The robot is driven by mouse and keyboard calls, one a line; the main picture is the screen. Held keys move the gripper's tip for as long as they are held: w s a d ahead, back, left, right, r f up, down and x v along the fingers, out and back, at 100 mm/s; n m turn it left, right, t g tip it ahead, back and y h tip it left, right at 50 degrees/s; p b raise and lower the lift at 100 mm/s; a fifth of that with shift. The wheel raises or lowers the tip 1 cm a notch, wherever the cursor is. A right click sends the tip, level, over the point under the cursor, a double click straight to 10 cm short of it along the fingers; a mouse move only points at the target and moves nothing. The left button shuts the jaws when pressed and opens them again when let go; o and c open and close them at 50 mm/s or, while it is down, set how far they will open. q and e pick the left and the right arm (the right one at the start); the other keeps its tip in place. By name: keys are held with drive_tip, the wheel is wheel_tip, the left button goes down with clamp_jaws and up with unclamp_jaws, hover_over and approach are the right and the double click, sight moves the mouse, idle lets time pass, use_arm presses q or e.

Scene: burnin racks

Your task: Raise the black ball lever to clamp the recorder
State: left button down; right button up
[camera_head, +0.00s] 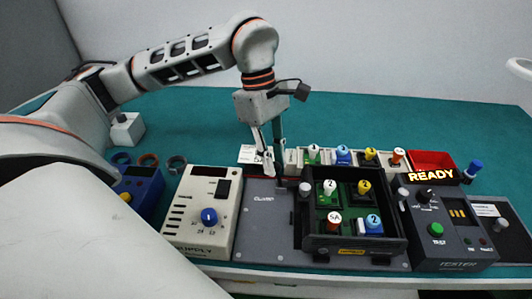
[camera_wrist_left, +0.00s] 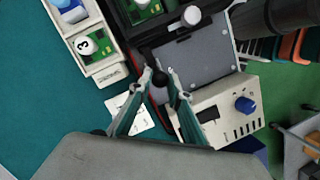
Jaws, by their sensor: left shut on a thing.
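My left gripper (camera_head: 272,170) reaches down from above to the back edge of the grey clamp plate (camera_head: 262,225). In the left wrist view its fingers (camera_wrist_left: 161,78) are closed around the black ball (camera_wrist_left: 160,80) of the lever, beside the plate's edge. The ball is hidden by the fingers in the head view. A black open tray (camera_head: 352,252), which appears to be the recorder, sits on the plate's right part. It holds several green boards with numbered knobs. My right gripper is in neither view.
A cream supply box (camera_head: 201,230) with a blue knob stands left of the plate. A tester (camera_head: 440,232) lit READY stands right. Behind are a row of numbered knobs in a pale rack (camera_head: 327,160) and a red bin (camera_head: 431,160). The teal table behind is mostly clear.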

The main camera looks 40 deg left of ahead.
use_arm(q)
drive_tip(key=shift+w+d+r+y+p, duration=0.15)
drive_tip(key=shift+d+r+y+p, duration=0.2)
drive_tip(key=shift+r+p, duration=0.2)
drive_tip(key=d+g+y+p, duration=0.1)
drive_tip(key=p, duration=0.2)
drive_tip(key=shift+w, duration=0.35)
drive_tip(key=shift+w+d+f+g+y+p, duration=0.15)
drive_tip(key=shift+f+g+y+p, duration=0.15)
drive_tip(key=shift+f+y+p, duration=0.15)
drive_tip(key=c, duration=1.9)
unclamp_jaws()
drive_tip(key=shift+r, duration=0.1)
drive_tip(key=v, duration=1.2)
